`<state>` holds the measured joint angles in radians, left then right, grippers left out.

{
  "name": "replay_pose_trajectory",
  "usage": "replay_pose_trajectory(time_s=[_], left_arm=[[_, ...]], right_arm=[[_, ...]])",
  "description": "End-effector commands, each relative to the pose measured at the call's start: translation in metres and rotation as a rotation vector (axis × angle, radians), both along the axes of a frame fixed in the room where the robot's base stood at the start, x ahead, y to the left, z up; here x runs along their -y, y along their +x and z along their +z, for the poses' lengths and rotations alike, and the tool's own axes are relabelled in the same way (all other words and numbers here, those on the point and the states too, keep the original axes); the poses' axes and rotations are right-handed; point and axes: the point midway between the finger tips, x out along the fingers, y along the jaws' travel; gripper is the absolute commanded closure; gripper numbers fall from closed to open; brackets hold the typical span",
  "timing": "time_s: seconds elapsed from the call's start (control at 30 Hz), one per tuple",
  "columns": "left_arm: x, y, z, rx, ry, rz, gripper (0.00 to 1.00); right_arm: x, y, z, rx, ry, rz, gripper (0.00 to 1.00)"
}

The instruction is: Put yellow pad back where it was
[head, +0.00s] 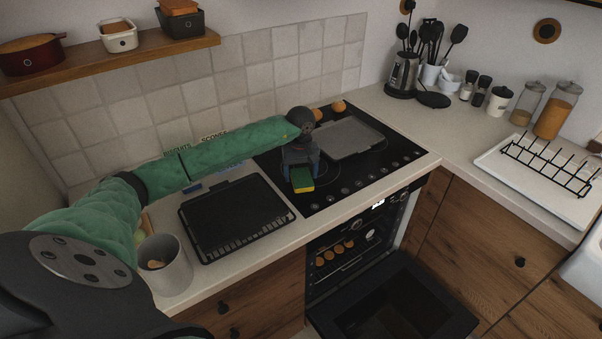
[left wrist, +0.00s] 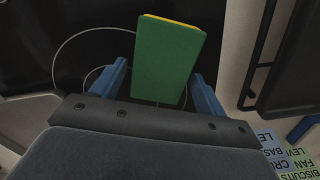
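The yellow pad is a small block with a broad green face and a yellow layer (head: 308,188). In the head view it is over the black cooktop, at my left gripper (head: 299,170). In the left wrist view the pad's green face (left wrist: 168,58) shows between the two blue fingers of my left gripper (left wrist: 160,78). A narrow gap shows between the pad and the left finger; contact at the right finger cannot be told. The fingers are apart. Whether the pad rests on the cooktop is hidden. My right gripper is not in view.
A black rack tray (head: 235,218) lies left of the cooktop, near a mug (head: 164,265). A grey tray (head: 346,138) sits on the cooktop behind the gripper. The oven door (head: 395,305) hangs open below.

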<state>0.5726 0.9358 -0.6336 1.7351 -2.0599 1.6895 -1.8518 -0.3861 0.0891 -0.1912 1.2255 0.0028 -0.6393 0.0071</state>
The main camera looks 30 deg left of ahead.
Motion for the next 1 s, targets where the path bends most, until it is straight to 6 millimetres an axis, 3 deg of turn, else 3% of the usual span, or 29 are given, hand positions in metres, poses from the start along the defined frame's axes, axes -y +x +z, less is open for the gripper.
replay_pose_trajectory(time_s=[0.27,0.5,0.67,0.73,1.0], left_arm=[[0.000,0.000,0.000,0.000,0.000,0.000,0.20],[0.000,0.000,0.003,0.000,0.000,0.000,0.20],[-0.001,0.000,0.010,0.001,0.001,0.000,0.20],[-0.001,0.001,0.014,0.001,0.001,0.000,0.20],[-0.001,0.001,0.043,0.002,0.001,0.000,0.20]], right_arm=[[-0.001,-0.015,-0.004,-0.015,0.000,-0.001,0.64],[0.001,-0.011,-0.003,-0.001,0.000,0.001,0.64],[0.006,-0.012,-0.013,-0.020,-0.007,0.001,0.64],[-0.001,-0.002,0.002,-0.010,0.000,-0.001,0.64],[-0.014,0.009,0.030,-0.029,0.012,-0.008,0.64]])
